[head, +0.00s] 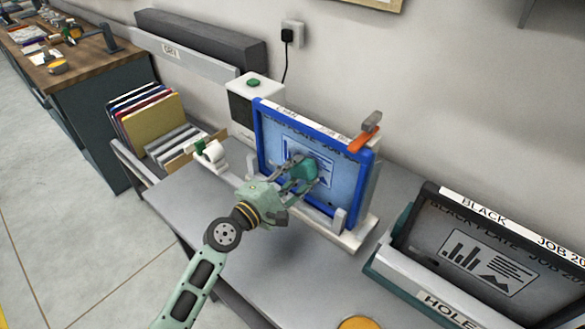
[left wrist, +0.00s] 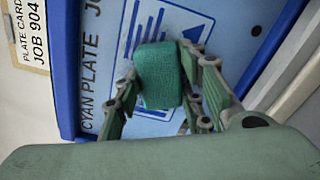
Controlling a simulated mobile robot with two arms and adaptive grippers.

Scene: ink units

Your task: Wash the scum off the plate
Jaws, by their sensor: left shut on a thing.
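The cyan plate (head: 270,148) stands upright in a blue frame (head: 318,130) on the bench. It also shows in the left wrist view (left wrist: 108,60), with printed bars, lines and the words "CYAN PLATE". My left gripper (head: 300,172) is in front of the plate, its fingers shut on a green scrubbing pad (left wrist: 160,75). The pad is at the plate's face, over the printed picture; I cannot tell whether it touches. Greyish dark smears show on the plate around the pad. The pad hides part of the print. My right gripper is not in view.
A black-framed plate (head: 490,265) stands in a holder labelled "HOLE" at the right. An orange-handled tool (head: 366,138) is at the blue frame's top right corner. A white box with a green button (head: 254,84) stands behind. Folders (head: 150,115) are at left.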

